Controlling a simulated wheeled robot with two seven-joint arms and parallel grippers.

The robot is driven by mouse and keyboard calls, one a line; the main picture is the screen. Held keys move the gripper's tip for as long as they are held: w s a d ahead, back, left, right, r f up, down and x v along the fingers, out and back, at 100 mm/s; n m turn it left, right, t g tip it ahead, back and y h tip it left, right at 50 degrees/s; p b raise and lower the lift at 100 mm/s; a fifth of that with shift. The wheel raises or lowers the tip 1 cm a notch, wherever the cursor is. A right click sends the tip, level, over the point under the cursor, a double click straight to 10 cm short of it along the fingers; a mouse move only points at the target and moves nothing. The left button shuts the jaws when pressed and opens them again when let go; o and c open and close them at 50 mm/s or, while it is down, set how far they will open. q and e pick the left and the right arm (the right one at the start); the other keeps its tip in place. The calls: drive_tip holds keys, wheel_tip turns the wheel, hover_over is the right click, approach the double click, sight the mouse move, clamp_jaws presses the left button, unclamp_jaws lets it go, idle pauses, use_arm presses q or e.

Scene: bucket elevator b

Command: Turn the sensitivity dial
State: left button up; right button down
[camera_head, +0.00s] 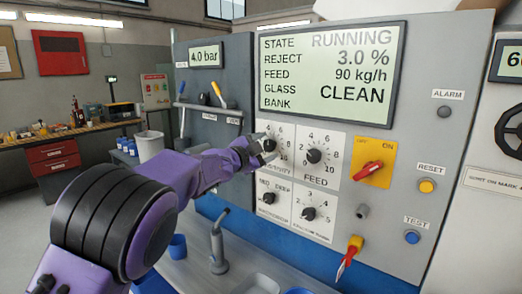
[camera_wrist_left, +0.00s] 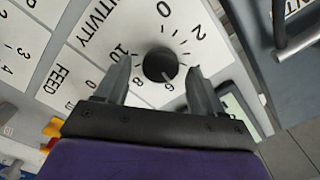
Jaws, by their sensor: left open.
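The sensitivity dial (camera_wrist_left: 160,64) is a round black knob on a white scale plate marked 0 to 10. In the left wrist view its white pointer mark is towards the 6. In the head view the dial (camera_head: 269,145) is partly covered by my left gripper (camera_head: 262,150). My left gripper is open at the panel. In the left wrist view its two grey fingers (camera_wrist_left: 158,67) stand on either side of the dial, with gaps visible at both sides. My right gripper is in neither view.
The FEED dial (camera_head: 314,155) is just to the right, with two more knobs below. A red switch on a yellow plate (camera_head: 371,162) and a red-handled valve (camera_head: 349,258) are farther right. A display (camera_head: 332,68) reads RUNNING, reject 3.0 %, glass CLEAN. A grey spouted object (camera_head: 219,250) stands below.

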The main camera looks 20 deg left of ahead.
use_arm(q)
drive_tip(key=b+v, duration=0.3)
drive_tip(key=v, duration=0.7)
drive_tip(key=shift+b, duration=0.3)
drive_tip(key=shift+s+a, duration=0.15)
drive_tip(key=shift+s, duration=0.05)
